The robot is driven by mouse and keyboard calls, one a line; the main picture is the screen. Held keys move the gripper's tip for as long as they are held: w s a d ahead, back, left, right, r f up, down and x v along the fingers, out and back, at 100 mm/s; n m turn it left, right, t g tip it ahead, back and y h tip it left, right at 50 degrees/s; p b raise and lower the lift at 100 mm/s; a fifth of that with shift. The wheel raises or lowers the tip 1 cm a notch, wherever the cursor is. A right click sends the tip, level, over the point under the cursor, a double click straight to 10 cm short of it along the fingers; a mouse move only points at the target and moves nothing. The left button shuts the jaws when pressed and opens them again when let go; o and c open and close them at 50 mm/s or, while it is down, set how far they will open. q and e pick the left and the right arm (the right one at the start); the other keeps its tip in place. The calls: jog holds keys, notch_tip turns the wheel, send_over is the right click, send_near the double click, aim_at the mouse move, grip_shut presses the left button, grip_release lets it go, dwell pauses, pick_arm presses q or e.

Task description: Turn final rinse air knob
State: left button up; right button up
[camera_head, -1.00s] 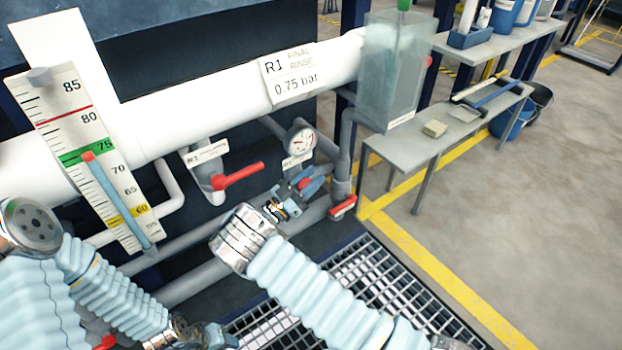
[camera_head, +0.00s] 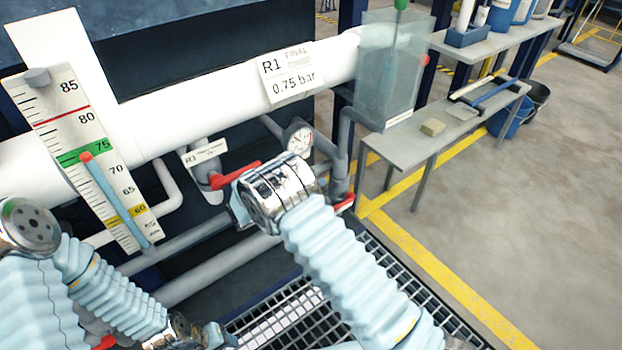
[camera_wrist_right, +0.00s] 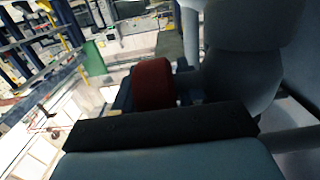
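The small round red knob below the pressure gauge (camera_head: 299,138) is hidden behind my right wrist in the head view. My right gripper (camera_head: 238,212) is mostly covered by its own chrome wrist, beside the pipes under the gauge. In the right wrist view a dark red rounded part (camera_wrist_right: 153,83) stands just past the dark pad of my gripper. I cannot tell whether it is the knob or a valve handle, or whether the gripper touches it. Only the end of my left arm shows low at the left; its fingers are not clear.
A red lever (camera_head: 235,175) on the grey valve lies close left of my right wrist. Another red handle (camera_head: 344,203) is just right of it. The white pipe with the 0.75 bar sign (camera_head: 290,75) runs above. A grey bench (camera_head: 400,142) stands right, over open floor.

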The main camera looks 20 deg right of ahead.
jog(key=s+a+r+p, duration=0.1)
jog(key=s+a+r, duration=0.3)
jog(key=s+r, duration=0.9)
jog(key=shift+s+a, duration=0.15)
jog(key=shift+s, duration=0.05)
dwell(0.3)
